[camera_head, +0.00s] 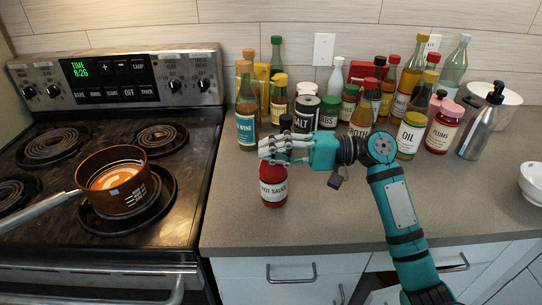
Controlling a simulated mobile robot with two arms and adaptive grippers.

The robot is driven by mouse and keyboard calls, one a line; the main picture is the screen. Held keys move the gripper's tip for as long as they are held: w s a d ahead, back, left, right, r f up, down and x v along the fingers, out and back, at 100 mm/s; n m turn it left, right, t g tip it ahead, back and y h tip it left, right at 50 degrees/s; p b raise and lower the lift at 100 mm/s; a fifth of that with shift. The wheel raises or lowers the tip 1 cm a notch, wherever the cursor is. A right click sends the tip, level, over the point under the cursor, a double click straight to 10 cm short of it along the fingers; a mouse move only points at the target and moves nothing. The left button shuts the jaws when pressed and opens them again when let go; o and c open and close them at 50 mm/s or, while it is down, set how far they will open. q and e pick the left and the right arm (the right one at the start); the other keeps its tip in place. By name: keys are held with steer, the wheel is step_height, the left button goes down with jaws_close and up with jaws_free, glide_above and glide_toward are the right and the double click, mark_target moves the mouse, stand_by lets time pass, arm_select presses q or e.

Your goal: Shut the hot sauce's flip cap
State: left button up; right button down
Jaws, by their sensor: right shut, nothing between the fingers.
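The hot sauce (273,189) is a red bottle with a white label, upright near the front left part of the counter. My right gripper (268,149) is directly above its top, with the fingers shut and empty. The fingers cover the flip cap, so I cannot tell whether the cap is open or shut, or whether the fingers touch it. My left gripper is not in view.
A metal pump bottle (482,122) and a white bowl (533,182) are at the right. The coil stove (185,215) holds an orange pan (140,196). The front counter (325,215) is clear.

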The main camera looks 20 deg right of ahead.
steer(key=shift+s+f, duration=0.1)
steer(key=shift+f, duration=0.2)
steer(key=c, duration=1.5)
jaws_free()
steer(key=shift+r, duration=0.1)
